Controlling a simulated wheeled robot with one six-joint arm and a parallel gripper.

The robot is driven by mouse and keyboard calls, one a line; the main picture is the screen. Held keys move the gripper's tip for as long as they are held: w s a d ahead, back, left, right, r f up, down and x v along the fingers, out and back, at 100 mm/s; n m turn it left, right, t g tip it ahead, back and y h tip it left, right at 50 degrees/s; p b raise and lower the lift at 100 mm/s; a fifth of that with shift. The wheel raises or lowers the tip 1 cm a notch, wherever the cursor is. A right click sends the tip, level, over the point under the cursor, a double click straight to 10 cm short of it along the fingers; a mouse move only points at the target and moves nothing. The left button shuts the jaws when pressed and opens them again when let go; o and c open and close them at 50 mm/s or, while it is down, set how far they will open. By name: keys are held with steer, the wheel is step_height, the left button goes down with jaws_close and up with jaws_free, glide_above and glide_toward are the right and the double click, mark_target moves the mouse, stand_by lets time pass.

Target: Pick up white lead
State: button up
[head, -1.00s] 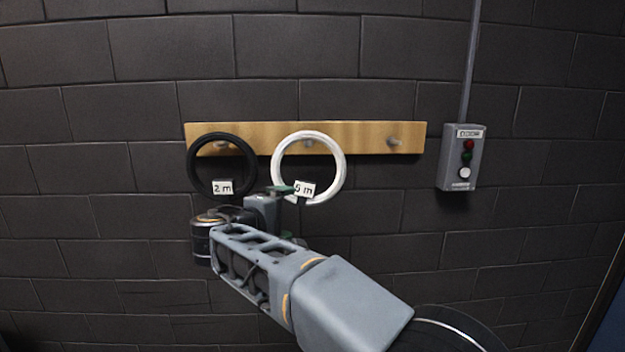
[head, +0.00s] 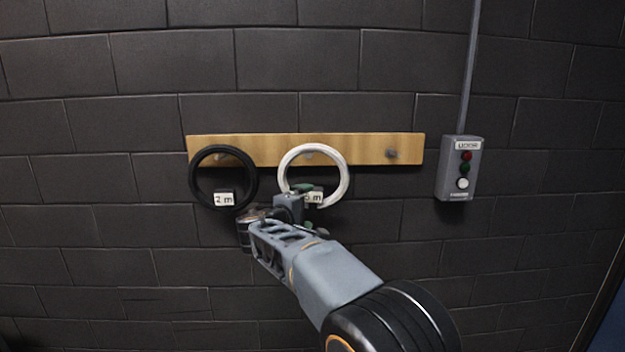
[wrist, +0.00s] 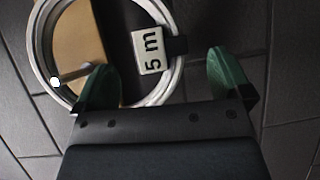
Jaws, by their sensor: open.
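The white lead (head: 343,180) is a coiled ring hanging from a peg on a wooden board. It carries a tag (wrist: 151,51) that reads 5 m in the wrist view. The coil also fills the upper left of the wrist view (wrist: 40,62). My gripper (head: 305,195) is in front of the lower part of the white lead and hides some of it and of its tag. In the wrist view my gripper's green fingers (wrist: 163,85) are apart, with the tag and the lower coil showing between and just beyond them. Nothing is held.
A black lead (head: 193,180) tagged 2 m hangs to the left on the same wooden board (head: 365,149). The board's right peg (head: 391,153) is bare.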

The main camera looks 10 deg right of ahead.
mark_target(314, 200)
steer(key=shift+p+x, duration=0.3)
steer(key=shift+x, duration=1)
steer(key=c, duration=1.5)
steer(key=shift+r, duration=0.1)
steer(key=shift+c, duration=0.8)
steer(key=shift+r, duration=0.1)
